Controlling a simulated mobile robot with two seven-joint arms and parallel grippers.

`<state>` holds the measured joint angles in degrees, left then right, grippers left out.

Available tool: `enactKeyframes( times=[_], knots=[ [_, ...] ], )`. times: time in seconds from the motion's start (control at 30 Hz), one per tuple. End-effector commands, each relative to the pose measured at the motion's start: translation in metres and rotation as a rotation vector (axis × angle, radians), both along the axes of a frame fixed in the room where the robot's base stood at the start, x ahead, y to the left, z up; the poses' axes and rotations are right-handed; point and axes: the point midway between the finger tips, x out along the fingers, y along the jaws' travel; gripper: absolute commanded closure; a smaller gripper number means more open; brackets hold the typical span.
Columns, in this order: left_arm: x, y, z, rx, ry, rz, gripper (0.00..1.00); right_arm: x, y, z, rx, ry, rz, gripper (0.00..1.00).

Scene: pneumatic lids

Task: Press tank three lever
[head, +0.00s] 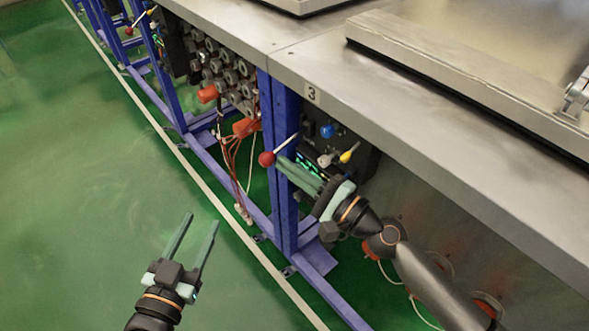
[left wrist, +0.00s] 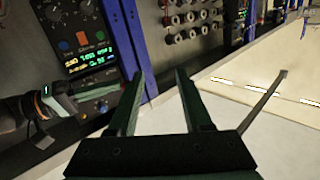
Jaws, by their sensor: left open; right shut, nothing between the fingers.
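The tank three lever (head: 267,159) is a thin metal rod with a red ball on its end, beside the blue post under the counter marked 3 (head: 312,94). My right gripper (head: 282,164) is shut and empty, its fingertips close beside the red ball; I cannot tell whether they touch. My left gripper (head: 200,220) is open and empty above the green floor, well left of the lever. In the left wrist view, its open fingers (left wrist: 159,78) show, and my right gripper (left wrist: 62,100) is near the control panel. I cannot make out the red ball there.
A control panel with a lit display (left wrist: 90,58) sits behind the right gripper. Blue (head: 327,131) and yellow (head: 349,153) knobs are close to it. A blue frame post (head: 284,215) and hanging red cables (head: 233,150) are nearby. Another red-ball lever (head: 129,30) is farther back. The green floor is clear.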

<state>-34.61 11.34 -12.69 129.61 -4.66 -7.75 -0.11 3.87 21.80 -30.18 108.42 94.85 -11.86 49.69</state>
Motion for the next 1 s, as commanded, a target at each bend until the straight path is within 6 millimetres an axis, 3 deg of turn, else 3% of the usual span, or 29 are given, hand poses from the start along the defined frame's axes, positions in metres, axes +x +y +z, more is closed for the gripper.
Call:
enactKeyframes(
  times=[0.27,0.5,0.77,1.0],
  knots=[
    [-0.03,0.001,-0.084,0.003,0.375,0.028,0.5,-0.004,0.006,0.026,0.213,0.153,0.001,1.0],
    [-0.08,-0.002,-0.15,0.004,0.696,0.036,0.5,-0.005,0.006,0.042,0.362,0.261,0.002,1.0],
    [-0.078,-0.003,-0.142,0.003,0.692,0.033,0.5,-0.004,0.005,0.051,0.464,0.336,0.001,1.0],
    [-0.078,-0.003,-0.144,0.003,0.69,0.033,0.5,-0.004,0.005,0.049,0.457,0.331,0.001,1.0]
  ],
)
